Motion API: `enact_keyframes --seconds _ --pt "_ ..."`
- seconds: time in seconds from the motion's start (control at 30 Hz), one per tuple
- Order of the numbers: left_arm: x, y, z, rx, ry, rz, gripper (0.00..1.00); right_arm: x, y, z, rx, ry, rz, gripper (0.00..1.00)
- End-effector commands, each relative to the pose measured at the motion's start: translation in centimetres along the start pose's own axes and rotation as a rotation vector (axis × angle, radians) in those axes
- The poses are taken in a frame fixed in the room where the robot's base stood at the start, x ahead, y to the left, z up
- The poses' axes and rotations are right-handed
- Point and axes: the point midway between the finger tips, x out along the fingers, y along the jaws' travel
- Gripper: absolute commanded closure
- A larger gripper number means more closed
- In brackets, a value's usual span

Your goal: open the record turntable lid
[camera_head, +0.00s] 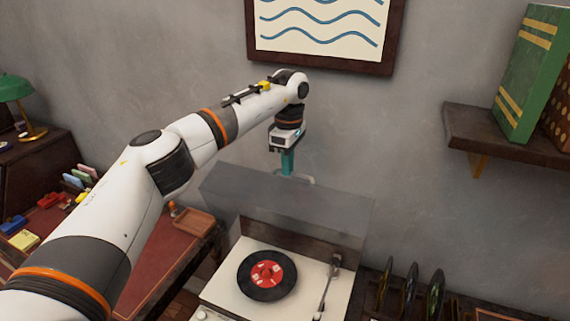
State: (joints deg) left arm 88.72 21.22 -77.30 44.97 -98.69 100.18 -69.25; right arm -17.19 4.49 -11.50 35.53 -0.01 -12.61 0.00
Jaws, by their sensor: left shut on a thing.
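The record turntable (224,288) stands below the wall picture, with a black record with a red label (267,274) on its platter and a tonearm (329,285) at its right. Its see-through grey lid (335,212) is raised and tilted up at the back of the turntable. My left gripper (288,172) is at the lid's upper edge, pointing down, shut on the lid there. The contact is small in the picture and partly hard to make out. My right gripper is not in view.
A desk with a red top (160,262) stands at the left, with a small tray (194,220) and several small items. Records stand upright in a rack (408,290) at the right. A wall shelf (510,140) holds books. A framed picture (320,25) hangs above.

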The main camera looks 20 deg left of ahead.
Motion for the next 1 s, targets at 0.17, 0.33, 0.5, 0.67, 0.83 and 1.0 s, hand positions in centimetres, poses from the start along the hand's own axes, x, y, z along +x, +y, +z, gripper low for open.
enact_keyframes --seconds 0.17,0.33,0.5,0.67,0.83,1.0 --pt "0.8 0.0 -0.1 0.001 -0.003 0.007 1.0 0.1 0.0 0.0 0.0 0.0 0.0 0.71" --pt "0.8 0.0 -0.1 0.001 -0.002 0.007 1.0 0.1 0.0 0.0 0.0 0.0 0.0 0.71" --pt "0.7 0.0 -0.1 0.001 -0.001 0.007 0.7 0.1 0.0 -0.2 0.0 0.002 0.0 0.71" --pt "0.5 0.0 -0.1 0.001 0.0 0.005 0.7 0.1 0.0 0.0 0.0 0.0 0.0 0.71" --pt "0.1 0.0 -0.1 0.001 0.0 0.003 0.7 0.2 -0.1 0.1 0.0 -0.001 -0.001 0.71" --pt "-2.1 -0.2 -0.1 0.0 0.001 0.001 0.7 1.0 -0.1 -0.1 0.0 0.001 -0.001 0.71"
